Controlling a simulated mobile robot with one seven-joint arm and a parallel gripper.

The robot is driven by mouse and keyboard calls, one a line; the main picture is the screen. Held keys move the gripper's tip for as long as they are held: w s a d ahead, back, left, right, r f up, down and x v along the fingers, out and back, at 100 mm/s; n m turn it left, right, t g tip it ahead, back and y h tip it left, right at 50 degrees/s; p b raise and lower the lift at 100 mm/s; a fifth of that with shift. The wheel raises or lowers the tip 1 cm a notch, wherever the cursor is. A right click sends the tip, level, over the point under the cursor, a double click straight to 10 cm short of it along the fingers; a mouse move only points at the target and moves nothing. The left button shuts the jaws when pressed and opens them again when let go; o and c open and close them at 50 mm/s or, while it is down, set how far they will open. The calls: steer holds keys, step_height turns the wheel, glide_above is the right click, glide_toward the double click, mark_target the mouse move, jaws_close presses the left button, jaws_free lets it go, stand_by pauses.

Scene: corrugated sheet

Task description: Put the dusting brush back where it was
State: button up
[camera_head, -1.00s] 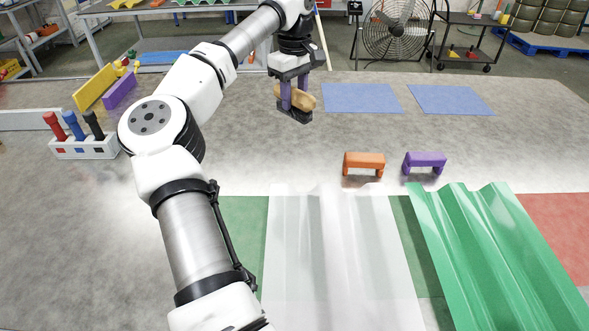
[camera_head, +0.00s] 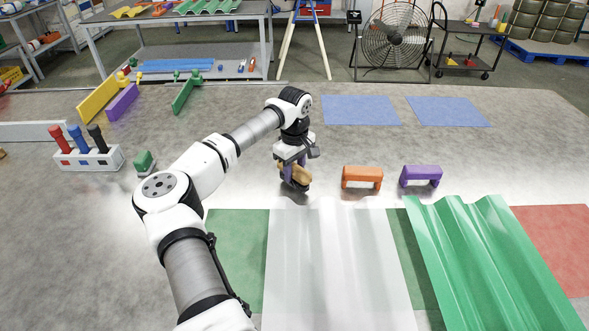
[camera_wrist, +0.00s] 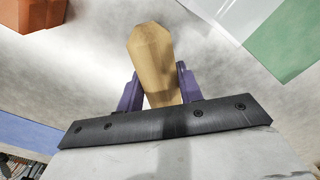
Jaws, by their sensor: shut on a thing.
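The dusting brush has a tan wooden handle (camera_head: 300,174) and a dark lower part. My gripper (camera_head: 292,168) has purple fingers and is shut on it, left of the orange bridge-shaped block. In the wrist view the handle (camera_wrist: 152,60) sticks out between the purple fingers (camera_wrist: 158,92). The brush is close above the grey table (camera_head: 240,190) or touching it; I cannot tell which. The bristles are hidden in the wrist view.
The orange block (camera_head: 362,177) and a purple block (camera_head: 421,175) stand right of my gripper. A clear corrugated sheet (camera_head: 335,265) and a green one (camera_head: 490,260) lie in front. A white holder (camera_head: 88,159) with colored handles stands left. Blue mats (camera_head: 360,110) lie behind.

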mark_target(295, 166)
steer(key=shift+f, duration=0.45)
steer(key=shift+f, duration=0.2)
steer(key=o, duration=1)
steer(key=shift+o, duration=0.2)
steer(key=shift+r, duration=0.2)
step_height(295, 166, up, 12)
steer(key=b, duration=0.3)
